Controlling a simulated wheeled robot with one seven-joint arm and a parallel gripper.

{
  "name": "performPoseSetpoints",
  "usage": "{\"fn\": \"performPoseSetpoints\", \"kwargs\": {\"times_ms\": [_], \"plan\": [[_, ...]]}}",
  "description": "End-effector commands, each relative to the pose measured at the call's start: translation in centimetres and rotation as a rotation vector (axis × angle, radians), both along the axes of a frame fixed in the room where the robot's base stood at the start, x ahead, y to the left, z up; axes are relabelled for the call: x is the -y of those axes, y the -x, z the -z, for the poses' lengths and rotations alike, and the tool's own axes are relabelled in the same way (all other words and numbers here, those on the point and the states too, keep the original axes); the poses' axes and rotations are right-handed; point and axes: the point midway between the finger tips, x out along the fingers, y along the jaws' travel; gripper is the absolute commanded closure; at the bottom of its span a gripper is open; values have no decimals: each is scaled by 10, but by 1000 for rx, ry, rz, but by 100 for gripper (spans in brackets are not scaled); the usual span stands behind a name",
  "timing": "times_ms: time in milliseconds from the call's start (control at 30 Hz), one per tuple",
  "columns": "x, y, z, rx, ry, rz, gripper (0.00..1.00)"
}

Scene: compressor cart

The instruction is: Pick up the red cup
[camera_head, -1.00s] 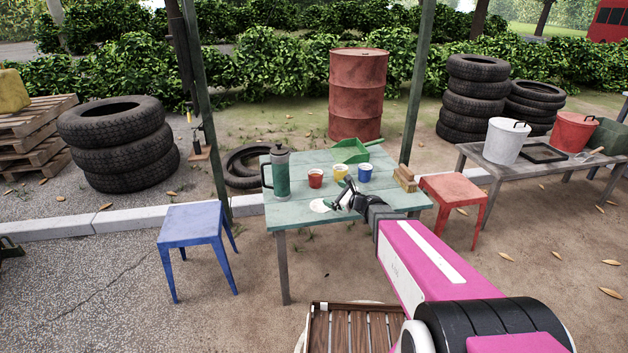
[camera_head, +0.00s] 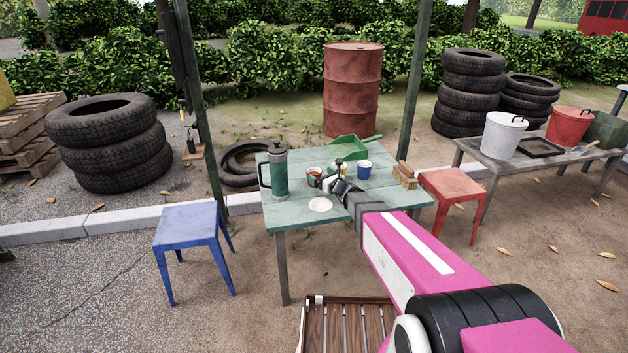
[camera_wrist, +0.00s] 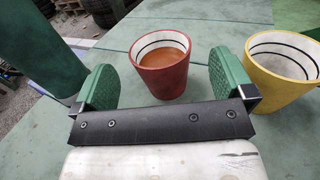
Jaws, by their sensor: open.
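The red cup (camera_wrist: 162,72) stands upright on the green table (camera_head: 290,215) and holds a brown liquid. In the wrist view it sits just ahead of my open gripper (camera_wrist: 160,80), between the lines of its two green fingers. I cannot tell how far its sides are from the fingertips. In the head view the red cup (camera_head: 314,177) shows just left of my gripper (camera_head: 328,181), which covers part of the area beside it.
A yellow cup (camera_wrist: 278,75) stands close to the right finger. A green flask with a handle (camera_head: 278,172) stands left of the red cup. A blue cup (camera_head: 364,169), a green dustpan (camera_head: 348,147) and a brush (camera_head: 405,175) are also on the table. A white round patch (camera_head: 320,204) lies in front.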

Motion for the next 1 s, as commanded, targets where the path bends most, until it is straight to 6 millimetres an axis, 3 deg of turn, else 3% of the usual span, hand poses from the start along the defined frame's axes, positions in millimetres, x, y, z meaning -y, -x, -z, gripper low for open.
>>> {"fn": "performPoseSetpoints", "kwargs": {"times_ms": [400, 633, 667, 833, 1000], "plan": [[-32, -37, 3, 1, 0, 0, 0], [-33, -37, 3, 1, 1, 1, 0], [-33, -37, 3, 1, 1, 1, 4], [-33, -37, 3, 1, 1, 0, 58], [-33, -37, 3, 1, 1, 0, 58]]}}
